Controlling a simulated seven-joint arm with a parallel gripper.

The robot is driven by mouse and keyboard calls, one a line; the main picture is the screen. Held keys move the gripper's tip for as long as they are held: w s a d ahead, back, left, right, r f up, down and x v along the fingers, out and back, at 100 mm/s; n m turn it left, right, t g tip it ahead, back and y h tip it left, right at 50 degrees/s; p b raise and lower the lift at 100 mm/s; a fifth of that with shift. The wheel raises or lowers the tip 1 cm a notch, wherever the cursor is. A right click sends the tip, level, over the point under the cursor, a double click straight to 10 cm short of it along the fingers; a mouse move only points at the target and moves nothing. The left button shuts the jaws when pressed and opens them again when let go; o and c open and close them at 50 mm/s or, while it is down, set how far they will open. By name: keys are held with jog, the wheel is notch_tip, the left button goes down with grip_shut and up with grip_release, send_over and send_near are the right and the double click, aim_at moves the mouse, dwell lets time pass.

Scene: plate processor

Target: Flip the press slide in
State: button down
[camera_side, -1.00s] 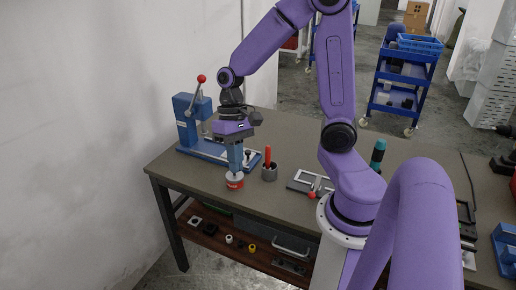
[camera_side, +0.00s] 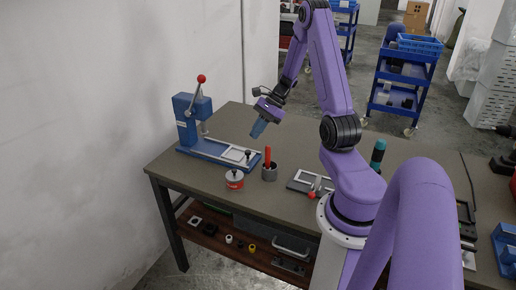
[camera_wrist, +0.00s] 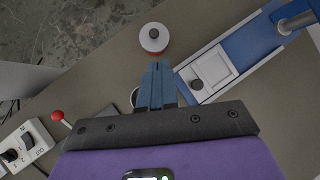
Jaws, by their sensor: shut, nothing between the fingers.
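The blue press (camera_side: 187,117) stands at the back left of the table, with a lever ending in a red ball knob. Its press slide (camera_side: 235,154), a pale rectangular plate with a dark knob, sits at the right end of the blue base, out from under the press head. The slide also shows in the wrist view (camera_wrist: 215,68), to the right of my fingertips. My gripper (camera_side: 258,130) is shut and empty, tilted in the air above and to the right of the slide. In the wrist view, my blue fingers (camera_wrist: 155,68) are together.
A red and white round pot (camera_side: 234,180) stands near the table's front edge. A grey cup (camera_side: 269,173) holding a red-handled thing is just right of the base. A frame fixture (camera_side: 310,182) with a red knob lies further right. The back of the table is clear.

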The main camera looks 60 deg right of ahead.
jog(key=s+d+f+m+t+h, duration=0.1)
jog(key=s+d+f+m, duration=0.1)
jog(key=d, duration=0.4)
jog(key=s+d+f+m+t+h, duration=0.1)
jog(key=s+d+f+m+t, duration=0.1)
jog(key=s+d+m, duration=0.2)
jog(key=shift+s+d+m, duration=0.25)
jog(key=shift+d+m, duration=0.65)
jog(key=shift+d, duration=0.05)
jog(key=shift+w+f, duration=0.1)
jog(key=shift+f, duration=0.05)
send_near(249, 156)
jog(key=f, duration=0.2)
jog(key=s+d, duration=0.1)
jog(key=shift+f, duration=0.4)
jog(key=w, duration=0.1)
jog(key=w+a+f, duration=0.1)
jog(key=shift+w+a, duration=0.2)
jog(key=shift+w, duration=0.2)
jog(key=shift+w+a, duration=0.3)
jog(key=shift+w, duration=0.3)
jog(key=w, duration=1.4)
jog(key=shift+w, duration=0.3)
jog(key=shift+a, duration=0.1)
